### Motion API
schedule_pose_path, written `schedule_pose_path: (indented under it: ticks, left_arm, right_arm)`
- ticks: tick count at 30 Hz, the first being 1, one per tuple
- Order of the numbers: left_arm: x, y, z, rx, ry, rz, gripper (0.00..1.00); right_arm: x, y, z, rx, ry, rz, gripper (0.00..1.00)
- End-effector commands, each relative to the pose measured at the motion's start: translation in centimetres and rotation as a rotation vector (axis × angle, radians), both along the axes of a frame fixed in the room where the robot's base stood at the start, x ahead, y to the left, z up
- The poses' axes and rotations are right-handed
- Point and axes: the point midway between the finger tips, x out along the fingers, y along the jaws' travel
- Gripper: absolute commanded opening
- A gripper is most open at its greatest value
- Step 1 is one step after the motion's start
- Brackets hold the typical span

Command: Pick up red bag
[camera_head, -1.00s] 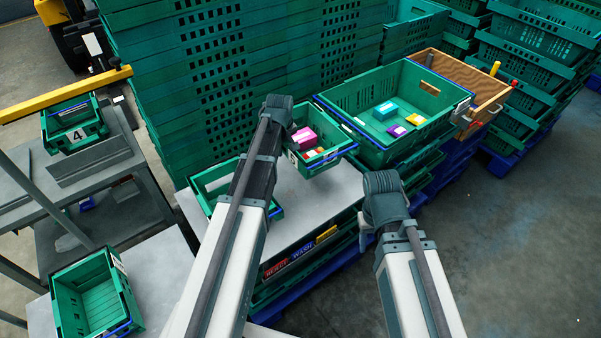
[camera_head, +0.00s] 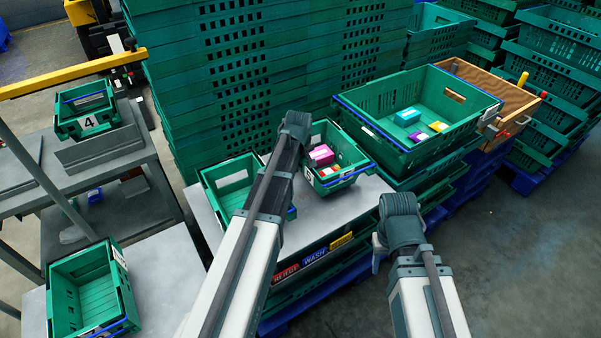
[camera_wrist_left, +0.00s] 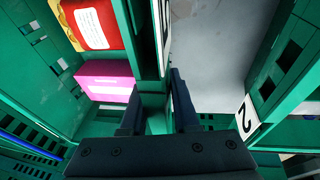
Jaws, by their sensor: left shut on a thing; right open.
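A red bag (camera_wrist_left: 94,22) with a white label and a yellow part lies inside a small green crate (camera_head: 350,178). In the head view the bag is only a small red patch, partly hidden by the crate's wall. A pink box (camera_wrist_left: 105,82) lies beside it; it also shows in the head view (camera_head: 321,155). My left gripper (camera_wrist_left: 158,108) is shut on the small crate's wall, beside the pink box and apart from the bag. Its fingertips are hidden in the head view. My right gripper (camera_head: 377,258) is open and empty, low in front of the table; its fingers are mostly hidden.
An empty green crate (camera_head: 222,172) stands left of my left arm on the grey table (camera_head: 318,222). A large green bin (camera_head: 385,143) with several small boxes stands behind at the right. Tall stacks of green crates (camera_head: 250,80) block the back. Another empty crate (camera_head: 62,305) is at the lower left.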

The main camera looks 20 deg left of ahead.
Motion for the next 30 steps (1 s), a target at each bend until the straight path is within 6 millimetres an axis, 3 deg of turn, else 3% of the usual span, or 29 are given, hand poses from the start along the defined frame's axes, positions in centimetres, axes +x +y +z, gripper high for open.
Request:
schedule_pose_path:
  ticks: [1,3,17,18,22,30]
  left_arm:
    - [0.03,-0.01,-1.29,0.0,-0.001,0.001,0.0]
    - [0.02,-0.01,-1.87,0.0,-0.001,0.001,0.0]
    - [0.03,0.0,-2.2,0.0,-0.001,0.001,0.0]
    - [-0.01,0.01,-2.05,0.0,0.0,0.0,0.36]
    - [0.0,0.01,-2.03,0.0,0.0,0.0,0.59]
    - [-0.01,0.0,-2.02,0.0,0.0,0.0,0.59]
  right_arm:
    - [0.0,0.0,-1.3,0.0,0.0,0.0,0.5]
    - [0.0,0.0,-1.87,0.0,0.0,0.0,0.5]
    - [0.0,0.0,-2.2,0.0,0.0,0.0,0.5]
    - [0.0,0.0,-2.04,0.0,0.0,0.0,0.5]
    - [0.0,0.0,-2.03,0.0,0.0,0.0,0.5]
    - [0.0,0.0,-2.01,0.0,0.0,0.0,0.5]
